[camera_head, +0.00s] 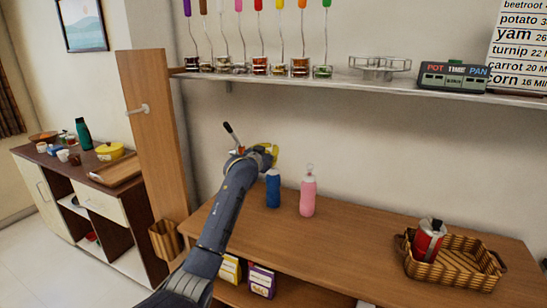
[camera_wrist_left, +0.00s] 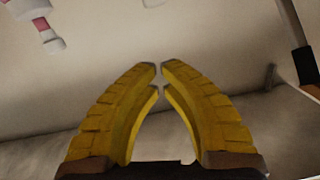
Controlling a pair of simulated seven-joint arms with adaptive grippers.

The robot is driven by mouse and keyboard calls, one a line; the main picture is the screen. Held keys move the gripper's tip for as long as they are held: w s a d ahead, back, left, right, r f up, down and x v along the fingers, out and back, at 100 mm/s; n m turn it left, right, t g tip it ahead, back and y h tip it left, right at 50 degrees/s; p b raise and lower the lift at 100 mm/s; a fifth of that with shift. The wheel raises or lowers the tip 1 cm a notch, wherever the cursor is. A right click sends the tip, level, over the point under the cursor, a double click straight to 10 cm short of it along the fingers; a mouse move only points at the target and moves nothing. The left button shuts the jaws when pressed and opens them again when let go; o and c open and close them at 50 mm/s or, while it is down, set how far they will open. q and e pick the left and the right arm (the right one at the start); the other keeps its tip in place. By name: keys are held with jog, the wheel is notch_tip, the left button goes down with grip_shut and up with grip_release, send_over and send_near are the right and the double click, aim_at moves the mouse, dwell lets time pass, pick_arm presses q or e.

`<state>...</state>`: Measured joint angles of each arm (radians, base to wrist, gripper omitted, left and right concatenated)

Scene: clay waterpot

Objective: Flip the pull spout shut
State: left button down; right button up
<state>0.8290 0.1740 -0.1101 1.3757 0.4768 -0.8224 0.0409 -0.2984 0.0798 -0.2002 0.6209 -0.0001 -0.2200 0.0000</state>
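A blue bottle (camera_head: 273,190) with a pale top stands upright on the wooden counter. A pink bottle (camera_head: 308,197) with a pale top and a small loop above it stands to its right. My left gripper (camera_head: 272,154) is above the blue bottle's top, apart from the pink bottle. Its yellow fingers (camera_wrist_left: 160,69) curve together in the wrist view with only a sliver between the tips, and nothing is held there. A pink and white piece (camera_wrist_left: 46,30) shows at the top left of that view. Which spout is raised is too small to tell. My right gripper is out of view.
A wicker basket (camera_head: 456,270) with a red container (camera_head: 428,240) stands at the counter's right. A wall shelf (camera_head: 350,82) with jars hangs above. A wooden post (camera_head: 150,130) rises at the left. The counter between pink bottle and basket is clear.

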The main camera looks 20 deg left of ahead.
aim_at(273, 170)
pick_arm(q)
jog(key=shift+w+a+f, duration=0.1)
jog(key=shift+w+f, duration=2.05)
jog(key=shift+w, duration=0.1)
jog(key=shift+f, duration=1)
